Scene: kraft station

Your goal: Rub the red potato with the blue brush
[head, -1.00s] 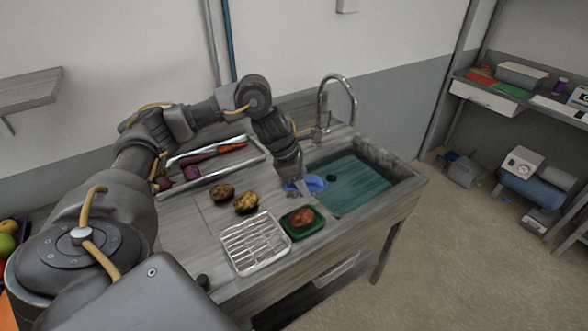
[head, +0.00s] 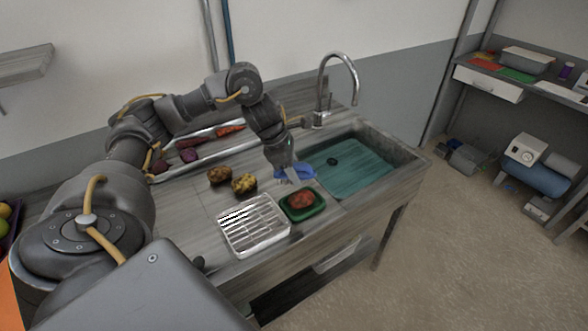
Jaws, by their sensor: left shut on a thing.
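The red potato (head: 302,199) lies on a small green tray (head: 289,213) on the counter, left of the sink. The blue brush (head: 303,172) is at the left edge of the sink, just beyond the potato. My left gripper (head: 291,175) points down and is shut on the blue brush; the fingers partly hide it. The brush is apart from the potato in this view. My right gripper is not in view.
A wire rack (head: 254,226) sits left of the green tray. Two brownish-yellow potatoes (head: 243,183) lie behind the rack. A metal tray with vegetables (head: 188,155) is at the back. The sink (head: 350,172) with its tall faucet (head: 340,57) is on the right.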

